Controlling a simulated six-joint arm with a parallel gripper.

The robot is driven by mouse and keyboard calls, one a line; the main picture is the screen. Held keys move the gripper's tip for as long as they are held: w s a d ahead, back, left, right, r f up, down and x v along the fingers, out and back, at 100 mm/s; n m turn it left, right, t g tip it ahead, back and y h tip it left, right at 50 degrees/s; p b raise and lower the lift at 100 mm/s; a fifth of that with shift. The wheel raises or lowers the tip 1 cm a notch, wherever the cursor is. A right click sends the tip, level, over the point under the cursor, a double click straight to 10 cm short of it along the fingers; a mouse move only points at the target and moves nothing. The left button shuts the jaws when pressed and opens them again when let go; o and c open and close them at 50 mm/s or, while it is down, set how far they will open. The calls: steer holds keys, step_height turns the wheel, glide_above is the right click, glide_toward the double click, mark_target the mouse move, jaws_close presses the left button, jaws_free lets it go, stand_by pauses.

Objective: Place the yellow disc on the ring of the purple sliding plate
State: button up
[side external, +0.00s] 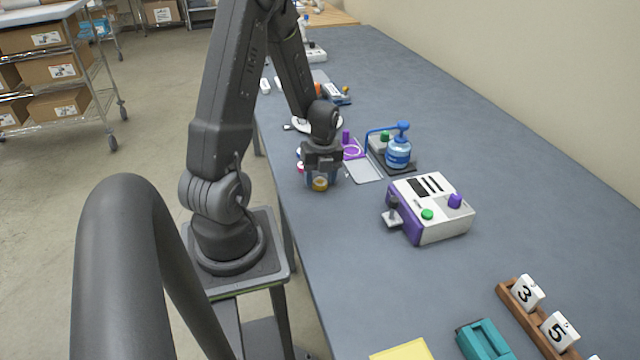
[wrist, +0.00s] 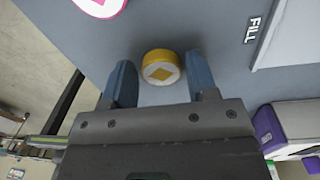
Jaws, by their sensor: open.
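The yellow disc (wrist: 161,68) has a white top with a yellow diamond. In the wrist view it lies on the blue-grey table between the tips of my gripper (wrist: 162,85), whose fingers are apart, one on each side. In the side view the disc (side external: 320,184) shows just under my gripper (side external: 321,180). I cannot tell whether a finger touches it. The purple sliding plate (side external: 346,137) with its purple ring (side external: 352,150) lies behind and right of my gripper in the side view, partly hidden by my wrist.
A grey panel (side external: 364,171) lies right of my gripper; its edge is marked FILL in the wrist view. A pink-and-white disc (wrist: 101,4) is close by.

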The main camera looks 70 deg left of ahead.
steer(key=shift+f, duration=0.15)
steer(key=c, duration=0.7)
